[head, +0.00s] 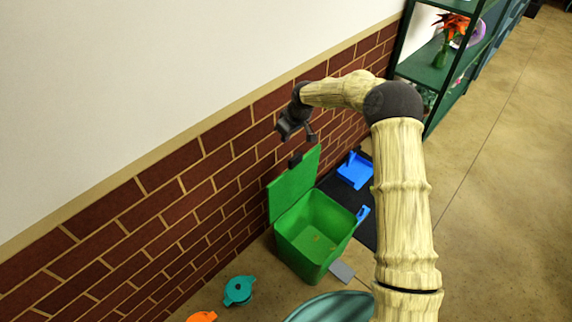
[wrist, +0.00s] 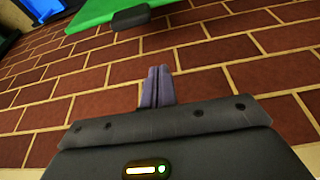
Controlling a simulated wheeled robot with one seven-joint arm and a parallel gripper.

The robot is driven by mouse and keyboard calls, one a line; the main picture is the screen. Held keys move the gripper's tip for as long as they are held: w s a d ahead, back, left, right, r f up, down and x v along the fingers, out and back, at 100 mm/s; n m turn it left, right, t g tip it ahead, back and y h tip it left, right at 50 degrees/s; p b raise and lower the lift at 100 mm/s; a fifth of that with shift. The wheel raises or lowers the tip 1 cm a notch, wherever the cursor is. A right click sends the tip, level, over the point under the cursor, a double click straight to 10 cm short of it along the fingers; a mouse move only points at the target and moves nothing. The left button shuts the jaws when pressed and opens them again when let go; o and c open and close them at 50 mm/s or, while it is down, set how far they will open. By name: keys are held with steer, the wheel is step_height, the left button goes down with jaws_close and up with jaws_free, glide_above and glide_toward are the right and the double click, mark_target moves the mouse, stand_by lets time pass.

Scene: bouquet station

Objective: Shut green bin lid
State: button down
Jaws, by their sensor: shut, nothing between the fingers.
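The green bin (head: 312,238) stands on the floor by the brick wall in the head view. Its green lid (head: 295,184) is open and stands up on the wall side. A dark tab (head: 295,160) sits at the lid's upper edge. My gripper (head: 309,137) is above the lid, near the wall, apart from it. In the wrist view my gripper's fingers (wrist: 157,87) are together and empty, pointing along the brick wall. The lid (wrist: 105,12) and its dark tab (wrist: 131,17) show beyond the fingertips, at the top. A few small bits lie inside the bin.
A black bin with blue parts (head: 354,170) stands just beyond the green bin. A grey pedal (head: 342,271) sticks out at the green bin's front. Teal (head: 238,290) and orange (head: 202,316) items lie on the floor nearby. A green shelf (head: 432,72) stands at the back right.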

steer(key=shift+w+a+f, duration=0.25)
steer(key=shift+w+f, duration=0.2)
steer(key=shift+f, duration=0.1)
steer(key=shift+f, duration=0.15)
steer(key=x, duration=1)
steer(key=s+d, duration=0.2)
steer(key=d, duration=0.1)
steer(key=shift+s, duration=0.25)
